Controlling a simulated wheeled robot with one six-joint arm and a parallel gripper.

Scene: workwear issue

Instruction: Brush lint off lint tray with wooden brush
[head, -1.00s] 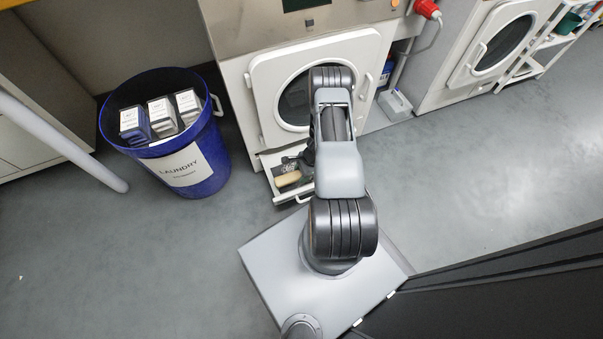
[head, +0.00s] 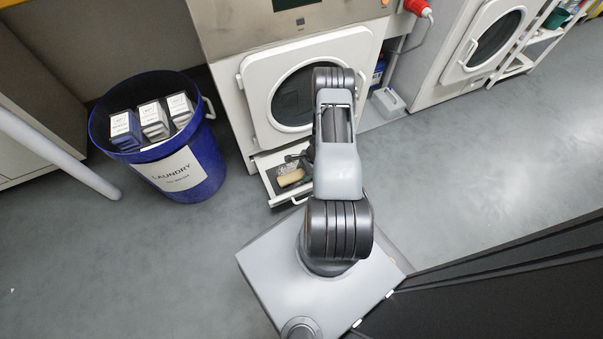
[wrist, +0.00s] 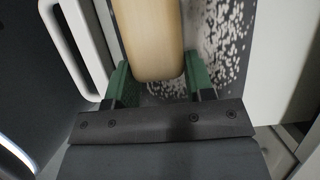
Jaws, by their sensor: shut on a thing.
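The wooden brush (wrist: 152,40) fills the upper middle of the wrist view, its rounded end between the green fingers of my gripper (wrist: 158,88), which is shut on it. In the head view the brush (head: 290,178) shows as a pale block over the open drawer. The lint tray (wrist: 236,30) is a grey surface under the brush, with many white lint specks to the right of the brush and some below its end. In the head view my arm hides part of the tray (head: 270,187). I cannot tell whether the bristles touch the tray.
The tray juts out below the white dryer door (head: 262,105). A white handle bar (wrist: 78,42) runs along the tray's left side in the wrist view. A blue laundry bin (head: 206,172) with folded packs stands left of the dryer. The floor (head: 160,255) in front is clear.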

